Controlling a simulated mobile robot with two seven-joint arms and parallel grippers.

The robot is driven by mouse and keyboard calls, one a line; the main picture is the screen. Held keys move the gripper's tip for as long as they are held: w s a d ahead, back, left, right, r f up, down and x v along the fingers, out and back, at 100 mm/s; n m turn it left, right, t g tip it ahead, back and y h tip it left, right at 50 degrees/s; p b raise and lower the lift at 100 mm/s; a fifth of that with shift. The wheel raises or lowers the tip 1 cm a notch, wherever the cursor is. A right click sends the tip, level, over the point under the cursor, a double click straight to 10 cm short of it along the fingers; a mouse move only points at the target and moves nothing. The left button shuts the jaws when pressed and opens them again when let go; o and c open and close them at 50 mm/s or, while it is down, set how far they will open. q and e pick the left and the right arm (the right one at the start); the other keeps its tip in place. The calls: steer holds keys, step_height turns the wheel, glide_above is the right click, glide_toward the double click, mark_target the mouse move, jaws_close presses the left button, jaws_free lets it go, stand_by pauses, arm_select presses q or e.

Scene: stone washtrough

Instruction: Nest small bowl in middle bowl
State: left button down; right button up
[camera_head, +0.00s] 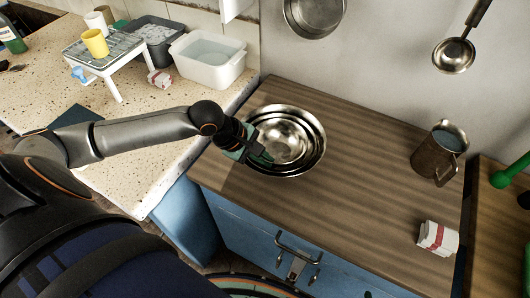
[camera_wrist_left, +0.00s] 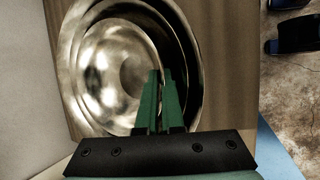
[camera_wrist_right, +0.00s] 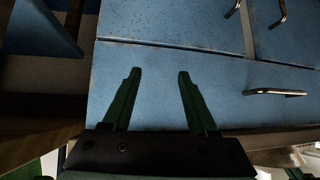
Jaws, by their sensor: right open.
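Several shiny steel bowls sit one inside another on the wooden counter. The small bowl (camera_head: 285,139) is innermost, inside the rim of the middle bowl (camera_head: 317,146), with a large bowl (camera_head: 322,157) outside. They also show in the left wrist view, with the small bowl (camera_wrist_left: 120,75) innermost. My left gripper (camera_head: 262,158) is at the left side of the small bowl. Its green fingers (camera_wrist_left: 161,72) are close together on the small bowl's rim. Whether the small bowl touches the middle bowl's bottom is hidden. My right gripper (camera_wrist_right: 156,72) is open and empty, in front of blue cabinet fronts.
A metal jug (camera_head: 438,153) and a red-and-white box (camera_head: 438,238) stand on the right of the counter. A pan (camera_head: 314,15) and a ladle (camera_head: 454,55) hang on the wall. A white tub (camera_head: 207,62) stands at the back left. The counter's middle is clear.

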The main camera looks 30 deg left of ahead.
arm_select(q)
steer(key=shift+f+p, duration=0.15)
steer(key=shift+p, duration=0.4)
stand_by(0.4)
steer(key=c, duration=1)
jaws_free()
steer(key=shift+s, duration=0.1)
steer(key=shift+s+f, duration=0.1)
steer(key=shift+f, duration=0.05)
steer(key=shift+c, duration=0.3)
steer(key=o, duration=0.4)
steer(key=shift+f, duration=0.1)
